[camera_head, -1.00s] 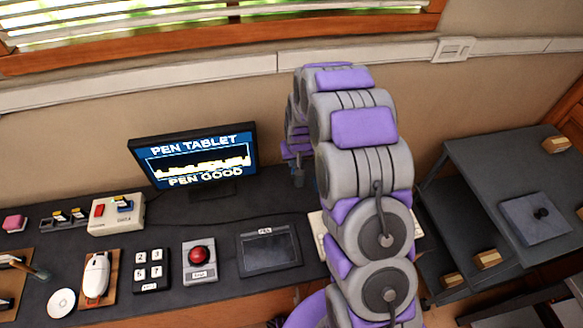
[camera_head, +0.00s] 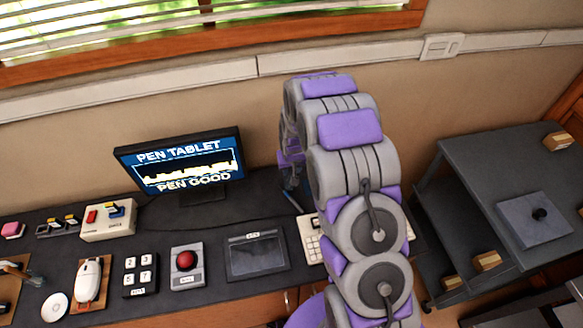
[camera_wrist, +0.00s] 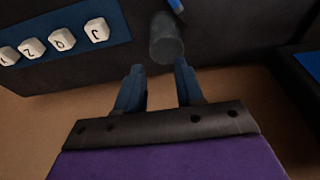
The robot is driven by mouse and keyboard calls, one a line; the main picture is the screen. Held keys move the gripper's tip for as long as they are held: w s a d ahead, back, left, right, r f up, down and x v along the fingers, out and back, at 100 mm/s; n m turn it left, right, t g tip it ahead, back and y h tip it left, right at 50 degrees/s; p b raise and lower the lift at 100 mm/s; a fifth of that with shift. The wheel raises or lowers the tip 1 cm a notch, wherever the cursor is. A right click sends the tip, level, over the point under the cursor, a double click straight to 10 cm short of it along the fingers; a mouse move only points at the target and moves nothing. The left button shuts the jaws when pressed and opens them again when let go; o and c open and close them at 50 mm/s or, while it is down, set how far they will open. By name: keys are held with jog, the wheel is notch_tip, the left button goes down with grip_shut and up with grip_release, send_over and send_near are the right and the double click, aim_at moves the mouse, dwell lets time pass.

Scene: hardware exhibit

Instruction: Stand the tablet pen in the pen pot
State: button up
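In the wrist view, my gripper (camera_wrist: 158,72) has its two blue fingers apart with a clear gap and nothing held between them. A dark grey, rounded cylinder (camera_wrist: 166,42), which looks like the pen pot, is just beyond the fingertips. A slim blue thing (camera_wrist: 176,7), possibly the tablet pen, shows at the top edge by the cylinder; I cannot tell whether it is inside or beside it. My arm hides much of that area.
A drawing tablet (camera_head: 256,257), red button box (camera_head: 187,267) and keypad (camera_head: 140,276) line the desk. A monitor (camera_head: 181,165) reading "PEN GOOD" stands behind. A pale keyboard (camera_head: 311,240) is partly behind my arm. Keycaps (camera_wrist: 62,38) sit on a blue panel in the wrist view.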

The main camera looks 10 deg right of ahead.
jog(key=s+r+g+p, duration=0.1)
jog(key=s+r, duration=0.4)
jog(key=r, duration=0.4)
jog(key=s+r, duration=0.6)
jog(key=r, duration=0.4)
jog(key=s+r+g, duration=0.1)
jog(key=s+r, duration=0.2)
jog(key=s, duration=0.7)
jog(key=s+a+r+g, duration=0.1)
jog(key=s+r, duration=0.2)
jog(key=s, duration=0.8)
jog(key=s+r+g, duration=0.1)
jog(key=s+r, duration=0.2)
jog(key=s, duration=0.7)
jog(key=shift+s+a+r+g, duration=0.2)
jog(key=shift+a+r+g, duration=0.05)
jog(key=shift+r+g, duration=0.15)
jog(key=shift+d, duration=0.1)
